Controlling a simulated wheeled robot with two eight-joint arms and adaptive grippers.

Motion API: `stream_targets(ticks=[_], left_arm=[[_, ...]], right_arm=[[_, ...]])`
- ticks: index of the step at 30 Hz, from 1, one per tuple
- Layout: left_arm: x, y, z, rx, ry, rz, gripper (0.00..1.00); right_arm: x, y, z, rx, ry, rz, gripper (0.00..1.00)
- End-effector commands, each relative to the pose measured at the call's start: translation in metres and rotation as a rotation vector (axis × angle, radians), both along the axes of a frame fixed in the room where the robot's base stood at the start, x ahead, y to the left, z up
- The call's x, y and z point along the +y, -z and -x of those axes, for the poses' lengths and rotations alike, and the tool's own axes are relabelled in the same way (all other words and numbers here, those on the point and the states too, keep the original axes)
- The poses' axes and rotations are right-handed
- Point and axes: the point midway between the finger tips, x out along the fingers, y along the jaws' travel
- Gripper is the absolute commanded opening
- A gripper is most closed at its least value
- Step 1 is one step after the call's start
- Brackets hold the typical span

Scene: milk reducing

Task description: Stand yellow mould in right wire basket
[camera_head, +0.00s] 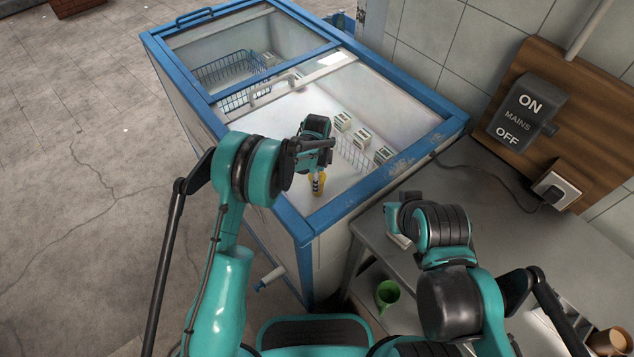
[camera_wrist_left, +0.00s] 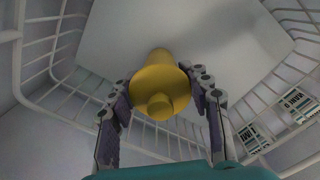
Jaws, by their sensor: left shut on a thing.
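The yellow mould (camera_wrist_left: 160,84) is a rounded piece with a wide flange and a narrower knob. My left gripper (camera_wrist_left: 160,92) is shut on it, one finger on each side. In the head view the mould (camera_head: 317,190) shows below my left gripper (camera_head: 317,172), inside the freezer's near compartment. The right wire basket (camera_head: 356,155) is partly hidden behind the gripper and arm. White basket wires (camera_wrist_left: 38,50) show on both sides of the mould in the left wrist view.
The blue-rimmed freezer (camera_head: 262,200) has raised edges around the opening. Several small cartons (camera_head: 362,136) stand beyond and right of the left gripper. Another wire basket (camera_head: 222,68) is in the far compartment. A green cup (camera_head: 388,292) stands below the metal bench (camera_head: 500,215).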

Motion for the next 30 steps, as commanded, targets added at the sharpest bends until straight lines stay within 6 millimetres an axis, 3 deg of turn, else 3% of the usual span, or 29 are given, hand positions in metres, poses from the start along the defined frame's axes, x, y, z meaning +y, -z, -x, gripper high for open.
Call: stream_targets(ticks=[12, 13, 15, 25, 30], left_arm=[[0.0, 0.01, 0.0, 0.0, 0.0, 0.0, 0.15], [0.0, 0.01, 0.0, 0.0, 0.0, 0.0, 0.53], [0.0, 0.009, 0.0, 0.0, 0.0, 0.0, 0.69], [0.0, 0.007, 0.0, 0.0, 0.0, 0.0, 0.69], [0.0, -0.013, 0.0, 0.0, 0.0, 0.0, 0.69]], right_arm=[[0.0, 0.007, 0.0, 0.0, 0.0, 0.0, 0.0], [0.0, 0.006, 0.0, 0.0, 0.0, 0.0, 0.0], [0.0, 0.005, 0.0, 0.0, 0.0, 0.0, 0.0], [0.0, 0.004, 0.0, 0.0, 0.0, 0.0, 0.0], [0.0, -0.005, 0.0, 0.0, 0.0, 0.0, 0.0]])
